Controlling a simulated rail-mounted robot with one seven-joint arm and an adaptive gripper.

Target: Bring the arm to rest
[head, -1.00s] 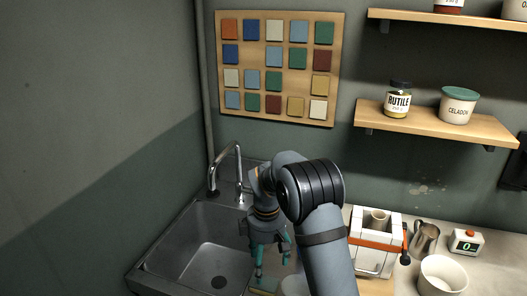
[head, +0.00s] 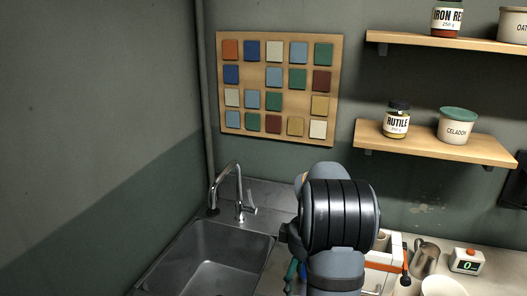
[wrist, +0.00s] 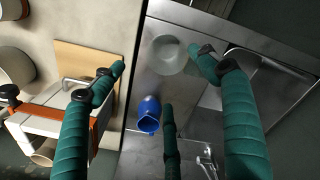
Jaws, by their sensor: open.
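My gripper (wrist: 158,75) is open and empty in the wrist view, its teal fingers spread apart. In the head view my arm hides most of it; only a bit of a teal finger shows beside the arm at the bottom.
The steel sink (head: 215,262) with its tap (head: 238,190) lies left of my arm. A white strapped mould (wrist: 48,125), a metal pitcher (head: 424,258), a scale (head: 467,261) and a bowl (head: 443,287) stand on the right. Shelves hold jars above.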

